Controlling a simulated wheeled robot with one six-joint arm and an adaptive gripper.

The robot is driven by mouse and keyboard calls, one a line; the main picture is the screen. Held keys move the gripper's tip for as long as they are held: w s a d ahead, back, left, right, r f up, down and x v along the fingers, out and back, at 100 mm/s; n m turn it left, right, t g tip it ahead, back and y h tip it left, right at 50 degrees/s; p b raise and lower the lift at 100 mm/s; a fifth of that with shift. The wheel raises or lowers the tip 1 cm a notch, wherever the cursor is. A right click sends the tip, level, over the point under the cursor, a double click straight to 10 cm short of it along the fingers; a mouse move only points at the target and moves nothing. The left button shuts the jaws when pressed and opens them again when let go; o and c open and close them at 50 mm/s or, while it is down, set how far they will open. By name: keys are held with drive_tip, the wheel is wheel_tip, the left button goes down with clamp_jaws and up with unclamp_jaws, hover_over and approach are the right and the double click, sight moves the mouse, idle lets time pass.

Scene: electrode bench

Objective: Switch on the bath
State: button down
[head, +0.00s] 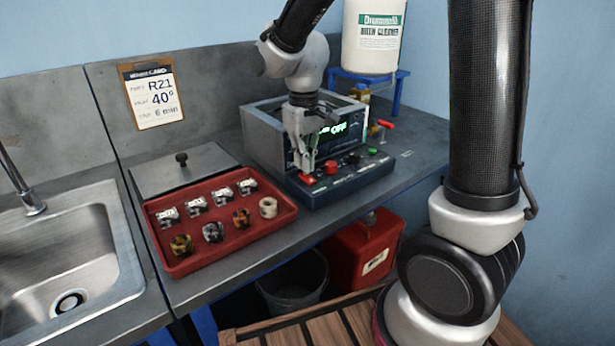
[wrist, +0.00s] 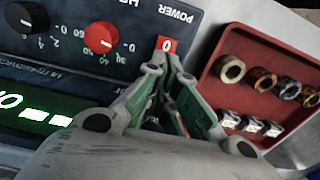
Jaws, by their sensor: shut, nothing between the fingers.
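The bath (head: 262,137) is a grey metal tank with a dark control panel at its front; its green display (head: 341,127) reads OFF. The red power switch (wrist: 167,44), marked 0 under the word POWER, is at the panel's end in the wrist view; it also shows at the panel's left end in the head view (head: 307,180). My gripper (head: 303,169) is shut and empty, pointing down just over the switch. In the wrist view my fingertips (wrist: 163,64) are right beside the switch; I cannot tell whether they touch it.
A red tray (head: 190,258) with several small metal parts and rings lies left of the panel. A red knob (head: 331,167) is close to the switch. A work card (head: 152,95) hangs behind. A sink (head: 60,260) is at far left.

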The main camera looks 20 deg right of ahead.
sight(306, 175)
drive_tip(key=shift+f, duration=0.95)
idle(0.3)
drive_tip(key=shift+r, duration=3.55)
drive_tip(key=shift+s+d+f, duration=0.1)
drive_tip(key=shift+s+f, duration=0.15)
drive_tip(key=shift+s, duration=0.05)
drive_tip(key=s+d+r+m+t, duration=0.1)
drive_tip(key=s+d+r+t, duration=0.1)
drive_tip(key=s+d, duration=0.5)
drive_tip(key=s+d+r+m+t, duration=0.2)
drive_tip(key=s+d+r, duration=0.3)
drive_tip(key=s, duration=0.6)
drive_tip(key=d, duration=0.2)
drive_tip(key=shift+s+d+r+m, duration=0.2)
drive_tip(key=shift+d+m, duration=0.1)
drive_tip(key=shift+d, duration=0.05)
